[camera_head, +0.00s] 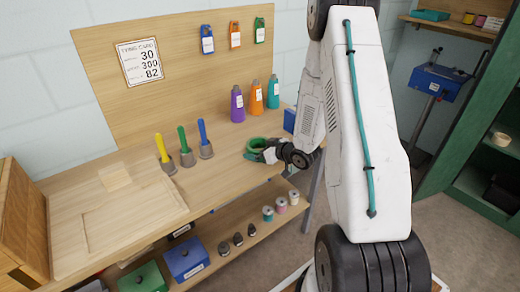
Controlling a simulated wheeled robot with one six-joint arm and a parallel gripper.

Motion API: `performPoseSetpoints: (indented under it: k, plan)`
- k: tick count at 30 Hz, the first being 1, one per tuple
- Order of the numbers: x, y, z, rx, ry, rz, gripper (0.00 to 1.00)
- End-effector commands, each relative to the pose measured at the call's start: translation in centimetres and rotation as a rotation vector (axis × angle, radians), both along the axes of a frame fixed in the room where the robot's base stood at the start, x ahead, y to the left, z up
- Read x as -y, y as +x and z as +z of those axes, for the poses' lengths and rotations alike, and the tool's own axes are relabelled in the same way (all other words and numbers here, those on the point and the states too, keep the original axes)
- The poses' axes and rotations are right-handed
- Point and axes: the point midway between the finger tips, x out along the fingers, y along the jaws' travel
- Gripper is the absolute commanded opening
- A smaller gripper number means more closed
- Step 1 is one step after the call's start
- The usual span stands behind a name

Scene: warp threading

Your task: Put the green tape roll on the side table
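The green tape roll (256,145) is a ring near the front right edge of the wooden workbench (225,180). My gripper (266,154) is at the roll's right side, its light fingers overlapping or touching the rim. The picture is too small to tell whether the fingers are closed on the roll, or whether the roll rests on the bench or is slightly raised. I cannot pick out a side table in this view.
Purple (237,104), orange (257,98) and teal (273,92) bottles stand behind the roll. Yellow, green and blue handled tools (187,157) stand to the left. A lower shelf (215,245) holds boxes and spools. A green cabinet (465,110) is at right.

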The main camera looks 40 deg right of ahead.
Motion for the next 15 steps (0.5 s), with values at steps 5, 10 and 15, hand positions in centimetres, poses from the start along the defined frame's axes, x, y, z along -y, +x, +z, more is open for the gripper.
performPoseSetpoints:
  k: [5, 10, 15]
  plan:
    - [0.0, 0.0, 0.4, 0.001, -0.001, 0.0, 1.0]
    - [0.6, -2.1, 1.3, 0.001, 0.0, -0.003, 1.0]
    - [1.5, -5.5, 2.7, 0.001, -0.001, -0.005, 1.0]
